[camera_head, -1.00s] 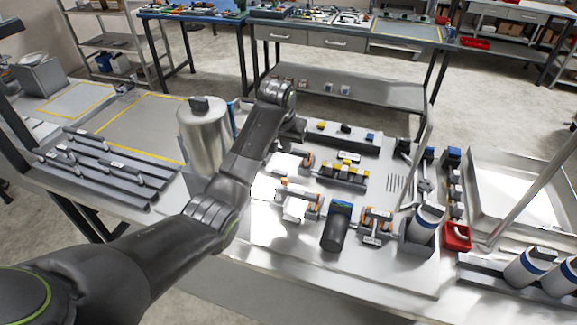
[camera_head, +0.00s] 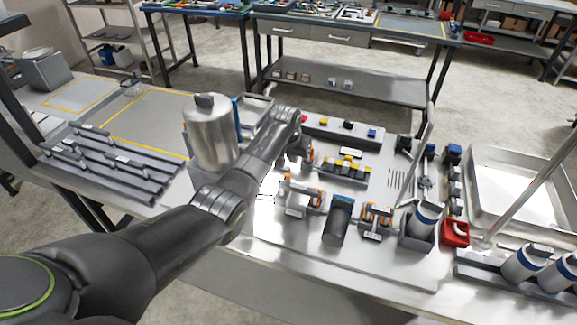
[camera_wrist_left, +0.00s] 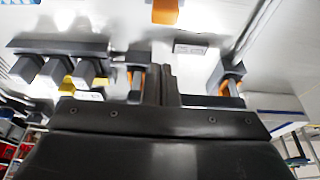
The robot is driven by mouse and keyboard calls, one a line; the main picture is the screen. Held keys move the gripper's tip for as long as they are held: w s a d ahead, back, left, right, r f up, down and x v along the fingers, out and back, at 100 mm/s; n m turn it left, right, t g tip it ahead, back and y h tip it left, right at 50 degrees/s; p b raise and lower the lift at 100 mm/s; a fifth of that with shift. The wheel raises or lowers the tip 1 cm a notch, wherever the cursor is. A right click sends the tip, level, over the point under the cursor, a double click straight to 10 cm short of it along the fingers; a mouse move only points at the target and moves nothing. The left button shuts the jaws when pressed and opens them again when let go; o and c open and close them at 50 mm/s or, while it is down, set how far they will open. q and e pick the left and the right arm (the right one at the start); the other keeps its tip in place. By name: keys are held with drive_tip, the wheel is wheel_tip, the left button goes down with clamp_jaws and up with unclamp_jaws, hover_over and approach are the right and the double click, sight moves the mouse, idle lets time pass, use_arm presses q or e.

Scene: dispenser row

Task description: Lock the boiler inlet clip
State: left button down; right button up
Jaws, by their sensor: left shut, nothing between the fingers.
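A steel boiler tank (camera_head: 212,138) stands left of centre on the bench. Grey-and-orange clips stand to its right: one at the front middle (camera_head: 316,199), one further right (camera_head: 377,216), and one partly hidden behind my left gripper (camera_head: 301,156). I cannot tell which is the boiler inlet clip; labels are unreadable. My left gripper is shut and empty, low over the bench by the partly hidden clip. In the left wrist view its fingers (camera_wrist_left: 167,86) lie between two orange-and-grey uprights, left (camera_wrist_left: 136,84) and right (camera_wrist_left: 229,82); contact cannot be told. My right gripper is not seen.
Dark rails (camera_head: 110,162) lie left.

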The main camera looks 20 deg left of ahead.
use_arm(q)
drive_tip(key=shift+s+f+p, duration=0.2)
drive_tip(key=shift+s+p, duration=0.4)
drive_tip(key=shift+p, duration=0.15)
drive_tip(key=shift+s+f+p, duration=0.2)
drive_tip(key=shift+s+p, duration=0.4)
drive_tip(key=shift+p, duration=0.15)
drive_tip(key=shift+s+p, duration=0.35)
drive_tip(key=shift+s, duration=0.25)
drive_tip(key=shift+s+f, duration=0.1)
drive_tip(key=shift+f, duration=0.1)
